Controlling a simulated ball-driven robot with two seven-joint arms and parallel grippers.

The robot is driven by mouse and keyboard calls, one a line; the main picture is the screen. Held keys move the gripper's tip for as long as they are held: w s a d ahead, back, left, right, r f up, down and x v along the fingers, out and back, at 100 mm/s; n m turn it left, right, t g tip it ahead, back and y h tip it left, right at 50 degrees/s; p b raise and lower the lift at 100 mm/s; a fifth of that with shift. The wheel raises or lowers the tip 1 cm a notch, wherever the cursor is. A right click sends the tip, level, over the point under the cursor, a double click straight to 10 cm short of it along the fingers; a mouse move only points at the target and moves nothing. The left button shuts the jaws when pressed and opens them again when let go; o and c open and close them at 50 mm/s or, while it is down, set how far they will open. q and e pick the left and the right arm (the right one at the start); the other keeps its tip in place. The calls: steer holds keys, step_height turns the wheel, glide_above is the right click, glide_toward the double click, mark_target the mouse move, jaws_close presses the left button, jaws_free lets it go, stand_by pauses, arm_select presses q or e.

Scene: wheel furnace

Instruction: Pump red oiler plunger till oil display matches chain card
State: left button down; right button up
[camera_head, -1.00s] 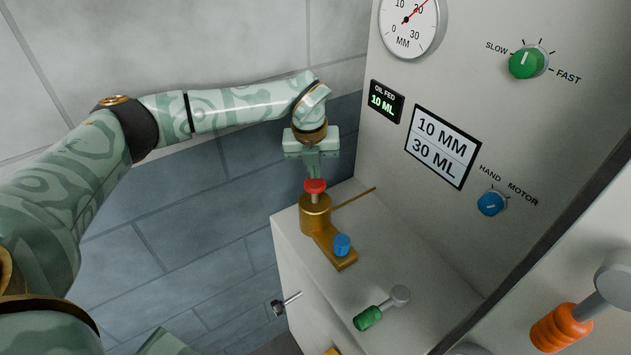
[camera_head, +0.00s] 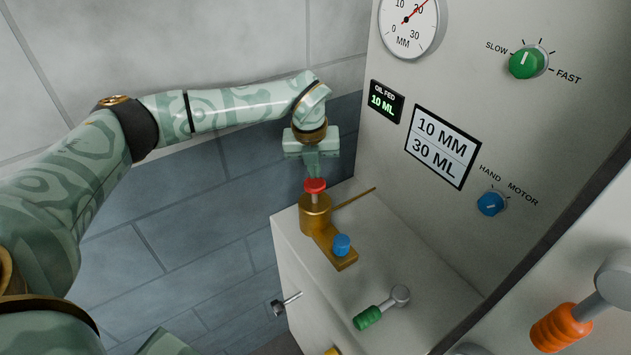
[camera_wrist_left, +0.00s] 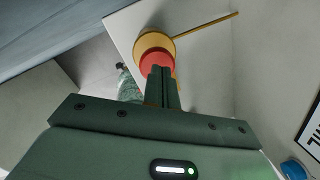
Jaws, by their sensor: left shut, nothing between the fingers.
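The red oiler plunger (camera_head: 315,185) stands up on a short stem above the brass oiler body (camera_head: 314,214). My left gripper (camera_head: 313,174) is shut and empty, pointing down right over the red knob. In the left wrist view, the closed fingers (camera_wrist_left: 161,88) overlap the near side of the red plunger (camera_wrist_left: 156,60); I cannot tell whether they touch it. The oil display (camera_head: 384,102) reads "OIL FED 10 ML". The chain card (camera_head: 442,146) reads "10 MM" and "30 ML". My right gripper is not in view.
A blue knob (camera_head: 342,244) sits on the brass base beside the oiler. A thin brass rod (camera_head: 355,197) runs from the oiler towards the panel. A green handle (camera_head: 368,317) and an orange handle (camera_head: 560,328) are nearer. A blue HAND/MOTOR dial (camera_head: 491,203) is on the panel.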

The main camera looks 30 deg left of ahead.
mark_target(314, 183)
arm_select(q)
steer(key=shift+f, duration=0.1)
steer(key=shift+f+b, duration=1)
steer(key=shift+f, duration=1.1)
step_height(314, 183, up, 5)
steer(key=p, duration=0.4)
steer(key=shift+f, duration=0.2)
steer(key=shift+f, duration=0.25)
